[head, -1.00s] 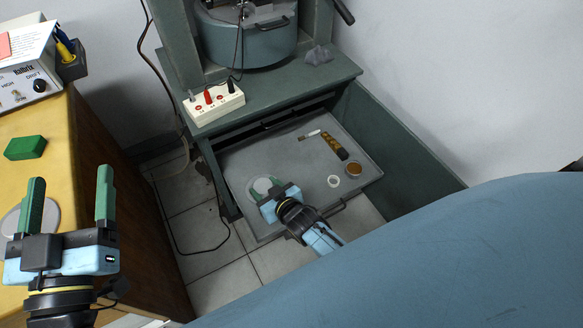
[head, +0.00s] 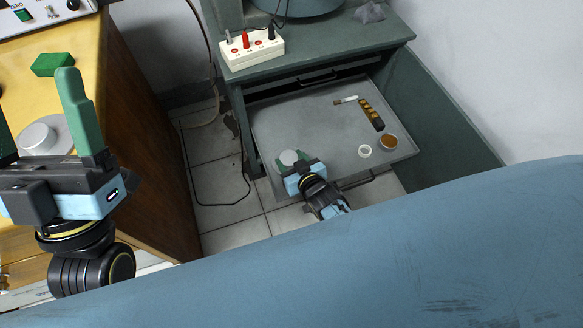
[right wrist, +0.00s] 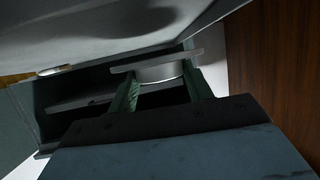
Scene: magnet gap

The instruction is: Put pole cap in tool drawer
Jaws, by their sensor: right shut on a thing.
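The pole cap (head: 289,157), a pale grey round piece with a wider flange, is held between the green fingers of my right gripper (head: 292,165). In the right wrist view the pole cap (right wrist: 160,70) sits between both fingers. The tool drawer (head: 325,120) is pulled open, and the cap appears over its near left part. I cannot tell whether the cap touches the drawer floor. My left gripper (head: 42,125) is open and empty over the yellow bench, its left finger partly cut off by the picture edge.
In the drawer's right part lie a small handled tool (head: 346,99), a dark strip with brown pieces (head: 371,114), a white ring (head: 365,151) and a brown round tin (head: 389,141). A similar round metal piece (head: 40,138) and a green block (head: 53,64) are on the bench.

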